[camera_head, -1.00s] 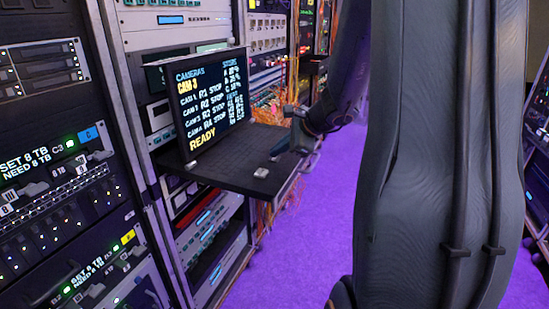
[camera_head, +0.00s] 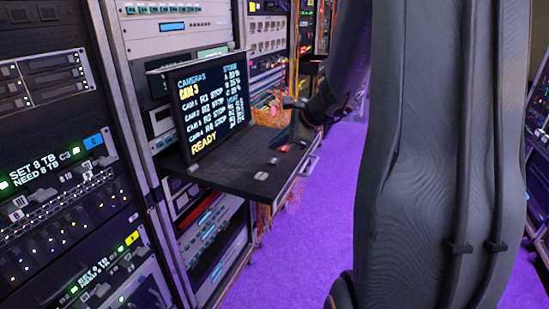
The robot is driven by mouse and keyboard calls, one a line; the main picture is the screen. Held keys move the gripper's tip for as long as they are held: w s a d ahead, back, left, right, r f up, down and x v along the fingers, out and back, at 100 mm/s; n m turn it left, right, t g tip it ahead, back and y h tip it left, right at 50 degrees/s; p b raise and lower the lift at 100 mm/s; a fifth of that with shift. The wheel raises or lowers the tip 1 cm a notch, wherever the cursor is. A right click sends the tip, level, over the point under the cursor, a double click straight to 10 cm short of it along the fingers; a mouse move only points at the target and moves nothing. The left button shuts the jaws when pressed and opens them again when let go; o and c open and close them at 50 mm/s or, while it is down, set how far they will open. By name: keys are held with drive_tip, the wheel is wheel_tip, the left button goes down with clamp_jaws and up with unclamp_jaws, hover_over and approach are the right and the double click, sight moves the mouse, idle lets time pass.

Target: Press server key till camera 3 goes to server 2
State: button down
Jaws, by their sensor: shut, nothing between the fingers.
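The monitor (camera_head: 209,107) stands on a black pull-out shelf (camera_head: 225,178). It shows "CAMERAS", a yellow "CAM 3", several camera rows with "STOP", and "READY" at the bottom. The server digit in the camera 3 row is too small to read surely. Small keys sit along the shelf's right side: a pale one (camera_head: 261,176) in front, a second (camera_head: 273,161) behind it, and a reddish one (camera_head: 284,148) farther back. I cannot read which is the server key. My gripper (camera_head: 279,143) is shut and empty, pointing down above the far keys; contact cannot be told.
Server racks (camera_head: 60,120) with lit panels stand at the left and behind the monitor. Orange cables (camera_head: 268,114) hang beyond the shelf. My arm covers much of the right side. The purple floor (camera_head: 300,240) is clear beside the shelf.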

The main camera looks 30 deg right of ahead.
drive_tip(key=shift+r+p, duration=0.9)
drive_tip(key=shift+r, duration=0.5)
idle(0.6)
